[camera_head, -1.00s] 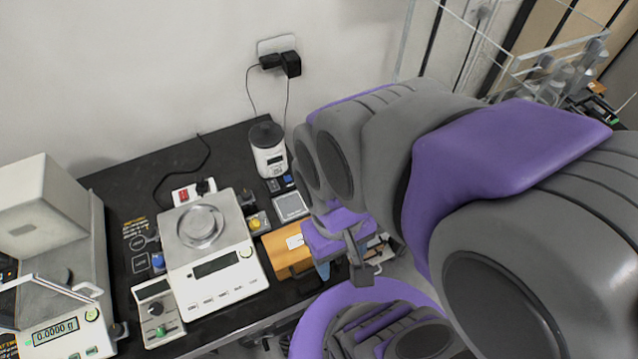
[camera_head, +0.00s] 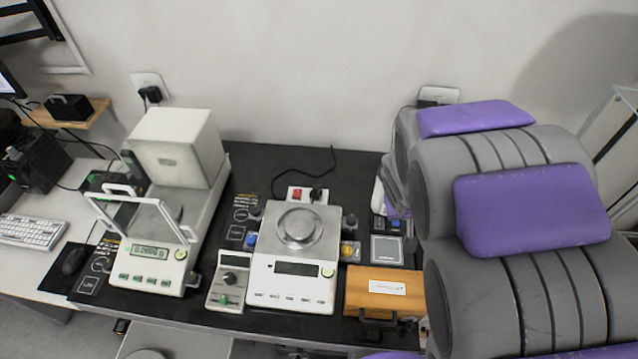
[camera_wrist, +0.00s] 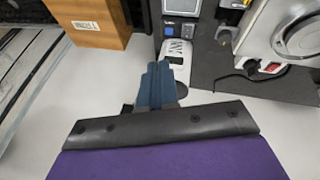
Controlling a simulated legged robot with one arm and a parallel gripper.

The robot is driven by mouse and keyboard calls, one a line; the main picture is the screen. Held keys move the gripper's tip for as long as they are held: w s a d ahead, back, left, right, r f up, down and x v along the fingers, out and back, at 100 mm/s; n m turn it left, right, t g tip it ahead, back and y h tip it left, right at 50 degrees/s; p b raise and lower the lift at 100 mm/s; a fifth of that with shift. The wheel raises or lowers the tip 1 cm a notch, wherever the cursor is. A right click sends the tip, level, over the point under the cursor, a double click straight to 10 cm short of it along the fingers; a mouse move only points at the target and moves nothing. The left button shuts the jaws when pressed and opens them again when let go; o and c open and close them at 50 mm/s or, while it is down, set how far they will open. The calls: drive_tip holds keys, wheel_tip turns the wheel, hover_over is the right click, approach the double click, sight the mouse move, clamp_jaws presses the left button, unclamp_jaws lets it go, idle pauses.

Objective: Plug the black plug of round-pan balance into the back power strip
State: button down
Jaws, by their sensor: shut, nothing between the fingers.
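The round-pan balance (camera_head: 292,270) stands mid-table in the head view, its bare metal pan on top. It also shows at the upper right of the wrist view (camera_wrist: 276,30). A white power strip with a red switch (camera_head: 297,194) lies behind it, and the wrist view shows that switch too (camera_wrist: 271,67). A black plug (camera_head: 316,194) sits at the strip's right part; I cannot tell whose plug it is. My gripper (camera_wrist: 160,72) is shut and empty, with blue fingers, left of the strip in the wrist view. My arm hides it in the head view.
A boxy balance with an open glass door (camera_head: 150,225) stands left. A small control box (camera_head: 231,283) and a wooden case (camera_head: 383,291) flank the round-pan balance. A black cable (camera_head: 333,155) loops over clear black tabletop at the back. Wall outlets (camera_head: 150,92) hold plugs.

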drive_tip(key=w+a+f+n+t+y, duration=0.2)
drive_tip(key=w+a+f, duration=0.5)
drive_tip(key=n+y, duration=0.2)
drive_tip(key=y, duration=0.2)
approach(317, 190)
drive_tip(key=s+d+f, duration=0.2)
drive_tip(key=s, duration=0.1)
drive_tip(key=s+d+f, duration=0.1)
drive_tip(key=s+f, duration=0.1)
drive_tip(key=shift+s, duration=0.25)
drive_tip(key=w+a, duration=0.1)
drive_tip(key=w, duration=0.2)
drive_tip(key=w+a, duration=0.2)
drive_tip(key=w, duration=0.2)
drive_tip(key=w+a, duration=0.2)
drive_tip(key=w, duration=0.1)
drive_tip(key=shift+w+a+r, duration=0.1)
drive_tip(key=shift+w+a, duration=0.05)
drive_tip(key=shift+a, duration=0.1)
drive_tip(key=shift+d+f+b, duration=0.1)
drive_tip(key=shift+f+b, duration=0.2)
drive_tip(key=shift+f, duration=0.45)
drive_tip(key=shift+d, duration=0.15)
drive_tip(key=shift+s+d+f+b, duration=0.15)
drive_tip(key=shift+s+f+b, duration=0.15)
drive_tip(key=shift+s, duration=0.2)
drive_tip(key=shift+r, duration=0.1)
